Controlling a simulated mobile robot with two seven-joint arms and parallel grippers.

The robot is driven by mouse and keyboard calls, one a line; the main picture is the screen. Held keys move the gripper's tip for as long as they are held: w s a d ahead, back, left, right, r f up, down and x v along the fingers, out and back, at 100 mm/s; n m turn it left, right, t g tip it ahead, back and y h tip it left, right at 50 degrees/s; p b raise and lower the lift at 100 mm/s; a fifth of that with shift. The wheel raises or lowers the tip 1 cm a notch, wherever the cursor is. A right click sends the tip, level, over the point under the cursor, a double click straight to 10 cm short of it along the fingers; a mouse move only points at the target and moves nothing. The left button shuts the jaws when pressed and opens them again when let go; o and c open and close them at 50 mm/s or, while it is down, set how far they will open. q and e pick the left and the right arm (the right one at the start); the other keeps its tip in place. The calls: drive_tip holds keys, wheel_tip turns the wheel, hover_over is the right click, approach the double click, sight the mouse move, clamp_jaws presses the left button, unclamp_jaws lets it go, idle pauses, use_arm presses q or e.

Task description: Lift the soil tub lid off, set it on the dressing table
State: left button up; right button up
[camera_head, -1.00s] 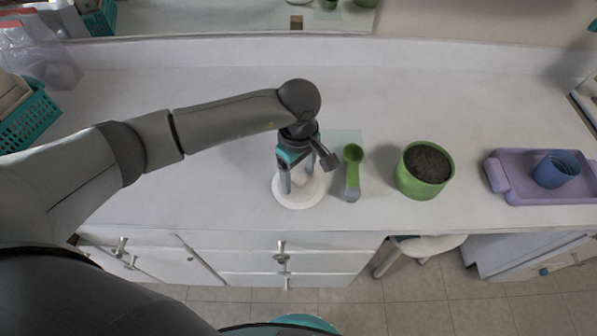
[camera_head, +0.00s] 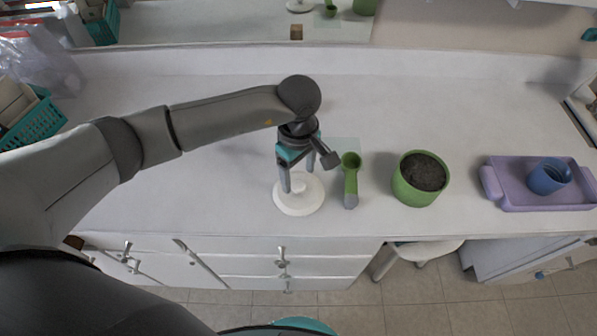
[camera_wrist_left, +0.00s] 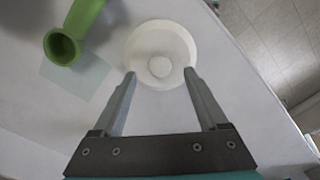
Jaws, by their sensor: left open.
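The white round lid (camera_head: 299,197) lies flat on the white dressing table (camera_head: 240,120) near its front edge. In the left wrist view the lid (camera_wrist_left: 160,45) shows a round knob at its middle. My left gripper (camera_head: 298,187) is open and points down over the lid, with its fingers apart on either side of the knob and nothing held. The green soil tub (camera_head: 408,190) stands uncovered to the right, with dark soil showing inside. My right gripper is not in view.
A purple tray (camera_head: 520,202) with a blue cup (camera_head: 548,176) is at the right. A teal basket (camera_head: 35,125) is at the far left. The table behind the lid is clear.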

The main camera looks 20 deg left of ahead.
use_arm(q)
drive_tip(key=shift+r+p, duration=1.4)
drive_tip(key=shift+r, duration=0.8)
wheel_tip(320, 180, up, 15)
drive_tip(key=shift+r, duration=0.15)
